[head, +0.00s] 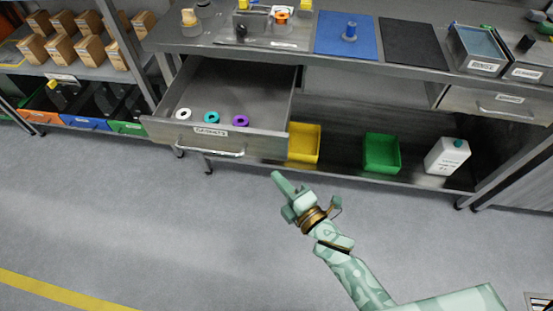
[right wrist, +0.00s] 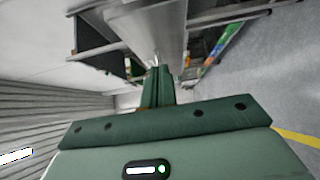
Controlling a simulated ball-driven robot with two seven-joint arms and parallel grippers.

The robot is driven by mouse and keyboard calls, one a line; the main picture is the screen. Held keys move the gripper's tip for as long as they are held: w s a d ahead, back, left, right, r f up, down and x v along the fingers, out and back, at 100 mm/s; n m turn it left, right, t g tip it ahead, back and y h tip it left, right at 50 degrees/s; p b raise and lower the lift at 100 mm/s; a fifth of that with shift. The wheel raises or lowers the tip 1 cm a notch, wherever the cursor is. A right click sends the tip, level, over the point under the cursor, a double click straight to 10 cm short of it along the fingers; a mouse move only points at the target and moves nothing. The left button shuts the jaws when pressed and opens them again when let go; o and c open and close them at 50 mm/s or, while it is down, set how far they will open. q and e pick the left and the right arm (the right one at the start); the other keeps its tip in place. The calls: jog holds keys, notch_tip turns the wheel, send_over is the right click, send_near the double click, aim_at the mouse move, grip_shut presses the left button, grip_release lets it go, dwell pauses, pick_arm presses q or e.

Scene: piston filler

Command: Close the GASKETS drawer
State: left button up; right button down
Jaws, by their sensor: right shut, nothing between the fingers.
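The GASKETS drawer (head: 262,143) is pulled out from under the left part of the steel workbench in the head view. Its label is on the front panel, with a bar handle (head: 212,152) below it. A white, a teal and a purple ring lie inside along the front. My right gripper (head: 277,175) is shut and empty, in front of the bench and to the right of the drawer, apart from the handle in the picture. In the right wrist view the closed fingers (right wrist: 157,85) point toward grey metal surfaces. My left gripper is not in view.
A yellow bin (head: 304,143), a green bin (head: 381,153) and a white bottle (head: 447,157) stand on the lower shelf. Another labelled drawer (head: 497,105) is at the right. The bench top (head: 290,50) holds mats and trays. Grey floor in front is clear.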

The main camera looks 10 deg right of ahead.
jog(key=w, duration=0.3)
jog(key=w+b, duration=0.1)
jog(key=w, duration=0.1)
jog(key=shift+w+a+f, duration=0.1)
jog(key=shift+w+a, duration=0.1)
jog(key=shift+a, duration=0.05)
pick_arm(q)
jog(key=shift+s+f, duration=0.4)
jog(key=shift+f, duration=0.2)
pick_arm(e)
jog(key=shift+w+d, duration=0.2)
jog(key=shift+w, duration=0.3)
